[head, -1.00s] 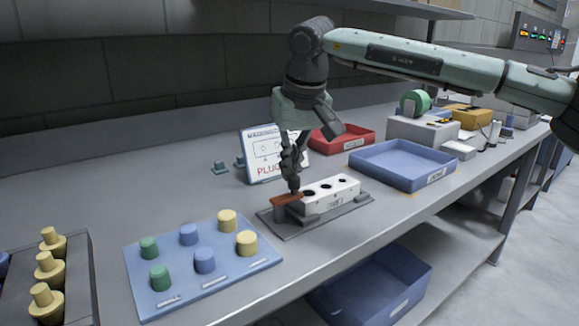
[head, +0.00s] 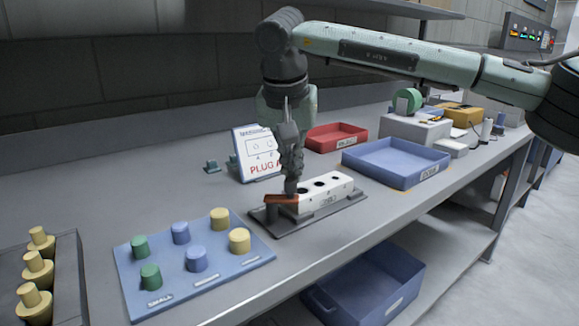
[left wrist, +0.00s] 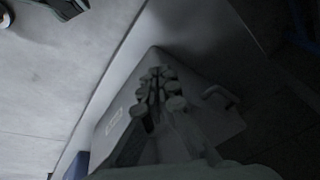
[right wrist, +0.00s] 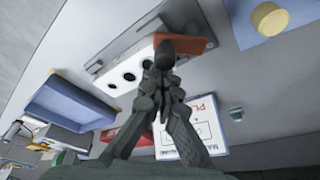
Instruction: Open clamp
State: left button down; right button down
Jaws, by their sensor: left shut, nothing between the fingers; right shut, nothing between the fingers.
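The clamp is an orange-brown lever (head: 281,200) at the left end of a white block (head: 326,193) with dark round holes, on a grey base plate (head: 264,219). The lever also shows in the right wrist view (right wrist: 197,43), beside the holed block (right wrist: 121,72). My right gripper (head: 291,188) is shut and points down at the lever; its tips overlap the lever, and I cannot tell if they touch it. It also shows shut in the right wrist view (right wrist: 165,52). My left gripper (left wrist: 160,88) is shut and empty in the left wrist view, away from the clamp.
A blue board (head: 155,306) with coloured plugs lies at front left, beside a dark tray (head: 70,246) of yellow plugs. A white sign (head: 253,150) stands behind the block. A blue tray (head: 395,176) and a red tray (head: 335,138) are to the right and behind.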

aim_at(292, 184)
jog(key=shift+s+d, duration=0.1)
jog(key=shift+s, duration=1.25)
jog(key=shift+s+a, duration=0.25)
pick_arm(q)
jog(key=shift+r, duration=0.15)
